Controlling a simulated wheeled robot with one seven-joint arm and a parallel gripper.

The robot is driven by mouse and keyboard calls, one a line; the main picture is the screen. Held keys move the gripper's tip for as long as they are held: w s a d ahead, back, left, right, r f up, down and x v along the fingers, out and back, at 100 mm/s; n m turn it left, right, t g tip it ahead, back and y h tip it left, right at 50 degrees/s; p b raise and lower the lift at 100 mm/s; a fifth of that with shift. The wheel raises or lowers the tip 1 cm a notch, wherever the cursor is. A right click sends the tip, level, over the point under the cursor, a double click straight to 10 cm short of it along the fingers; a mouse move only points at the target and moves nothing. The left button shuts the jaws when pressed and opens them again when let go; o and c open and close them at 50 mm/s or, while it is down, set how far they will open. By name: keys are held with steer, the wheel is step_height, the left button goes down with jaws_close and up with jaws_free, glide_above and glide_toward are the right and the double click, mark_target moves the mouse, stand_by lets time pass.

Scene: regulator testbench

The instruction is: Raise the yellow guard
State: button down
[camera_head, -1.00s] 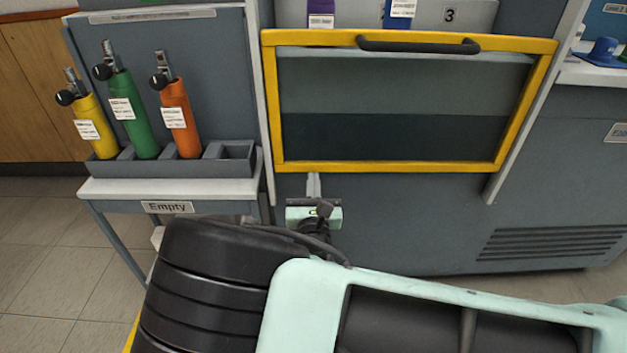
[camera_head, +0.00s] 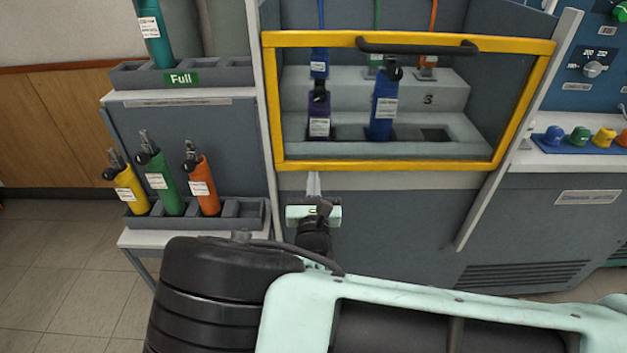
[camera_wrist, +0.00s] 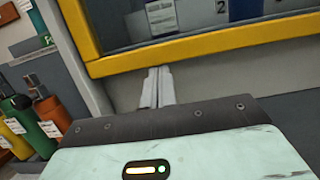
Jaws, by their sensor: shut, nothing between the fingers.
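The yellow guard (camera_head: 385,165) is a yellow frame with a clear pane and a dark handle (camera_head: 418,47) along its top bar. It stands in front of the bench's bottle slots. Its lower bar also shows in the wrist view (camera_wrist: 210,47). My gripper (camera_head: 313,176) is shut and empty, pointing up, with its fingertips right at the underside of the lower bar, left of the middle. In the wrist view the closed fingers (camera_wrist: 157,78) reach up to that bar and appear to touch it. The exact contact is hard to see.
Behind the pane are a purple bottle (camera_head: 319,118) and a blue bottle (camera_head: 384,105). At left a rack (camera_head: 240,212) holds yellow, green and orange bottles. A slanted rail (camera_head: 520,130) flanks the guard at right, beside a panel with coloured knobs (camera_head: 578,136).

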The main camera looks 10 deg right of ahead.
mark_target(313, 161)
steer(key=shift+r+p, duration=1.1)
steer(key=shift+r, duration=0.8)
